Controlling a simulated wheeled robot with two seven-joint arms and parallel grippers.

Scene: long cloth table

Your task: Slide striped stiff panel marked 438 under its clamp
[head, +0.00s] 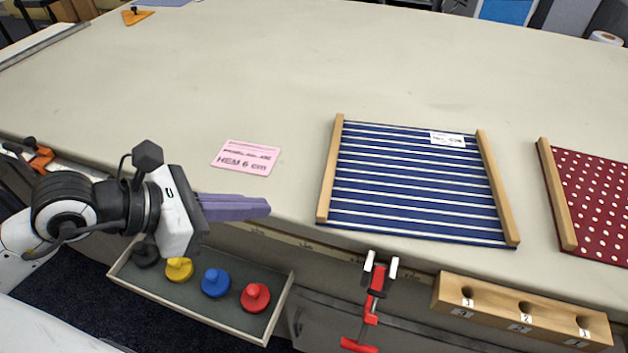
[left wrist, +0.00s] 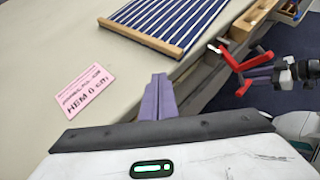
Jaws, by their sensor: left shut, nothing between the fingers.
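The striped panel (head: 410,180) is navy with white stripes, with wooden bars on its left and right sides and a white tag whose number is too small to read surely. It lies flat near the table's front edge and also shows in the left wrist view (left wrist: 165,22). A red clamp (head: 374,295) with white-tipped prongs is at the table edge below the panel; it shows too in the left wrist view (left wrist: 238,62). My left gripper (head: 268,207) is shut and empty, left of the panel and apart from it. My right gripper (left wrist: 258,73) shows partly beside the clamp; its opening is unclear.
A pink "HEM 6 cm" card (head: 246,158) lies left of the panel. A dotted red panel (head: 597,205) lies at right. A wooden block (head: 522,314) with numbered holes fronts the edge. An open tray (head: 205,316) holds several coloured knobs. The table's middle is clear.

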